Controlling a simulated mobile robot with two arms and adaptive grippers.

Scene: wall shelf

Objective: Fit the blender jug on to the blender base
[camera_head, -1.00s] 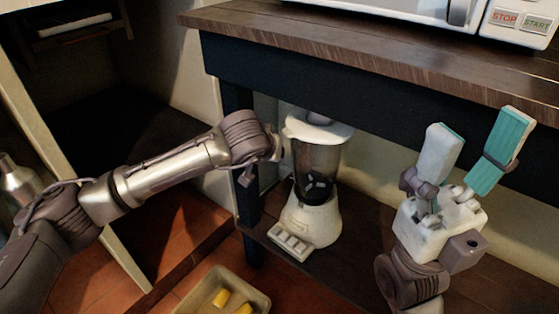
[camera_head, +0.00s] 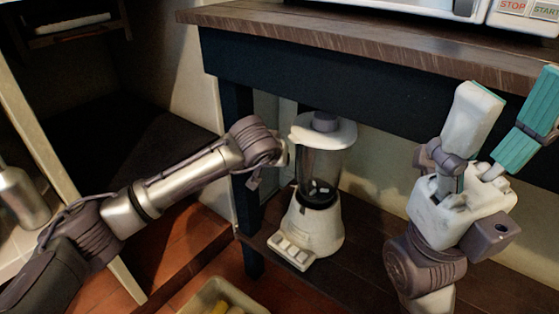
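The blender base (camera_head: 312,226) is white with several pale buttons at its front and stands upright on the lower shelf. The blender jug (camera_head: 319,170), dark and see-through with a white lid and grey cap, stands upright on top of the base. I cannot tell whether it is fully seated. My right gripper (camera_head: 507,112) is open and empty, right of the blender, with its teal-padded fingers spread and pointing up. My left arm reaches in from the left, and its end (camera_head: 280,152) is beside the jug's upper left.
The wooden top shelf (camera_head: 350,48) overhangs the blender and carries a white appliance with STOP and START buttons (camera_head: 526,8). A dark post (camera_head: 244,180) stands left of the blender. A pale bin (camera_head: 205,296) with yellow items sits at the bottom. The lower shelf (camera_head: 375,255) is bare right of the base.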

